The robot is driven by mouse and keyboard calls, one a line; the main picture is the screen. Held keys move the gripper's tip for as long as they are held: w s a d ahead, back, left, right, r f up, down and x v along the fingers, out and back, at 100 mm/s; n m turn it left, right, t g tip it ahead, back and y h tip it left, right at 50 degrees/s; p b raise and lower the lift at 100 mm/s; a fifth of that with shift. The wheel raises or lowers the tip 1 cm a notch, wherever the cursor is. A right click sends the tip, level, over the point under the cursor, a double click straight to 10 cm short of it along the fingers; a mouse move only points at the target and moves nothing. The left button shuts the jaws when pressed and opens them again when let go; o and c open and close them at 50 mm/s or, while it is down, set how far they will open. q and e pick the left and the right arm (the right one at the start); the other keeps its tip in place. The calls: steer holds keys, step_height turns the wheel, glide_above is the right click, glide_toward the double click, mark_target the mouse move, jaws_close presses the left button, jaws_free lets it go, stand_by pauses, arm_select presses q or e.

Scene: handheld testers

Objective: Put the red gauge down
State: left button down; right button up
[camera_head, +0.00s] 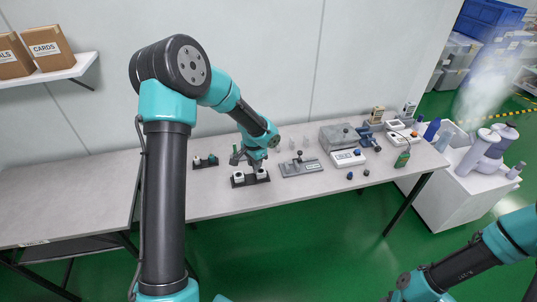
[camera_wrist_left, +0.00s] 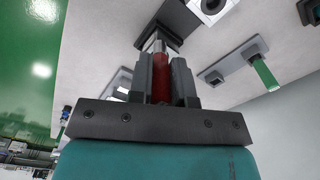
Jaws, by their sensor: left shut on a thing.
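My left gripper (camera_head: 247,161) is low over the table, above a black two-place holder (camera_head: 250,181). In the left wrist view its fingers (camera_wrist_left: 164,80) are shut on the red gauge (camera_wrist_left: 156,82), whose red body shows between them. The gauge's tip is at or just above the dark holder (camera_wrist_left: 180,18); I cannot tell whether it touches. A white square socket (camera_wrist_left: 210,6) on the holder is beside it. In the head view the gauge is too small and covered to make out. My right arm shows at lower right, but its gripper is not clearly visible.
A second holder (camera_head: 205,162) with a green piece (camera_wrist_left: 265,73) stands to the left. A grey fixture plate (camera_head: 301,168) stands right of the gripper. A grey box (camera_head: 340,137) and several testers crowd the right end. The table's left half (camera_head: 70,197) is clear.

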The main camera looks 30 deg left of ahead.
arm_select(q)
steer(key=shift+a, duration=0.15)
steer(key=w+a, duration=0.2)
steer(key=w, duration=0.2)
steer(key=w+a+f, duration=0.1)
steer(key=w+a, duration=0.2)
steer(key=w, duration=0.1)
steer(key=w+a, duration=0.3)
steer(key=w, duration=0.2)
steer(key=shift+f, duration=0.2)
steer(key=shift+w, duration=0.1)
steer(key=shift+w+a, duration=0.1)
steer(key=shift+f, duration=1.8)
steer(key=shift+f, duration=0.1)
steer(key=c, duration=1.5)
jaws_free()
steer(key=o, duration=0.4)
steer(key=shift+o, duration=0.2)
